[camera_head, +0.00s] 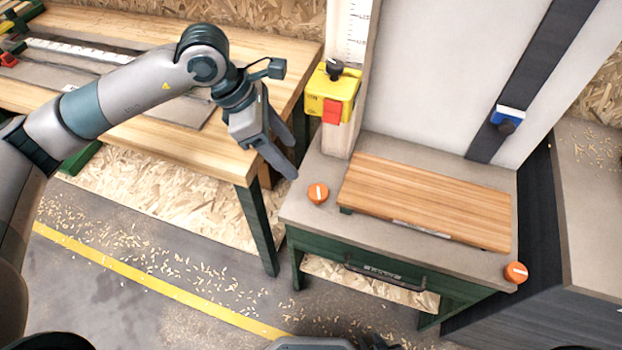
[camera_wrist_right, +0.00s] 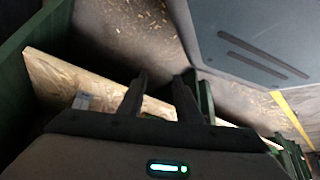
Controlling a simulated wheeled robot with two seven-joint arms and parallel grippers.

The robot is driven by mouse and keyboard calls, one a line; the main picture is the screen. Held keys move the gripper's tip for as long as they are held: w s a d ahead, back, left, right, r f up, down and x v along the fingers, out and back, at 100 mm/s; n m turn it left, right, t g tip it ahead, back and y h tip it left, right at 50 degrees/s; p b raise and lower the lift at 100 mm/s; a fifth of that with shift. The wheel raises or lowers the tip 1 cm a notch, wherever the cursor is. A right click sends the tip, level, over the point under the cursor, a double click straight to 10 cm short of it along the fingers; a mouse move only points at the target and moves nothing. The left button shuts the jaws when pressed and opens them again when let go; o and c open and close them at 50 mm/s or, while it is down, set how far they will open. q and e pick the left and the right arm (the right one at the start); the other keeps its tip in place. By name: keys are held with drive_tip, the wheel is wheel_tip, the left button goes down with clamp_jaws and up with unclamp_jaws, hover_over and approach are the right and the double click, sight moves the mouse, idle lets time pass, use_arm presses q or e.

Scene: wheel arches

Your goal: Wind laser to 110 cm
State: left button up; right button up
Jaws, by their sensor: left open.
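A yellow box (camera_head: 331,95) with a black knob (camera_head: 334,69) on top and a red block (camera_head: 332,112) on its front sits on a pale upright post (camera_head: 341,140). A white scale (camera_head: 355,30) with dark marks runs up the post above it; its numbers are too small to read. My left gripper (camera_head: 294,160) is open and empty, left of and below the yellow box, apart from it. My right gripper (camera_wrist_right: 160,95) shows in the right wrist view with its fingers apart and nothing between them, low near the bench's underside.
A grey-topped bench (camera_head: 400,238) carries a wooden board (camera_head: 425,198) and two orange knobs (camera_head: 318,193) (camera_head: 516,272). A blue-and-white slider (camera_head: 508,117) sits on a dark rail (camera_head: 540,55). A wooden workbench (camera_head: 215,150) lies beneath my left arm. Shavings cover the floor.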

use_arm(q)
drive_tip(key=shift+w+a+y, duration=0.3)
drive_tip(key=shift+w+a, duration=0.2)
drive_tip(key=shift+a, duration=0.2)
use_arm(e)
drive_tip(key=shift+s+f, duration=0.15)
use_arm(q)
drive_tip(key=p, duration=0.4)
approach(316, 191)
drive_tip(key=x, duration=0.8)
drive_tip(key=shift+s+f, duration=0.1)
use_arm(e)
drive_tip(key=s+d+f+g, duration=0.1)
drive_tip(key=s+d+g, duration=0.1)
drive_tip(key=s, duration=0.5)
drive_tip(key=s+d+f+g+h, duration=0.1)
drive_tip(key=s+d+g, duration=0.1)
drive_tip(key=s, duration=0.5)
drive_tip(key=shift+s+d+f, duration=0.15)
drive_tip(key=shift+d+f, duration=0.2)
drive_tip(key=shift+d, duration=0.55)
use_arm(q)
drive_tip(key=c, duration=1)
drive_tip(key=shift+c, duration=0.2)
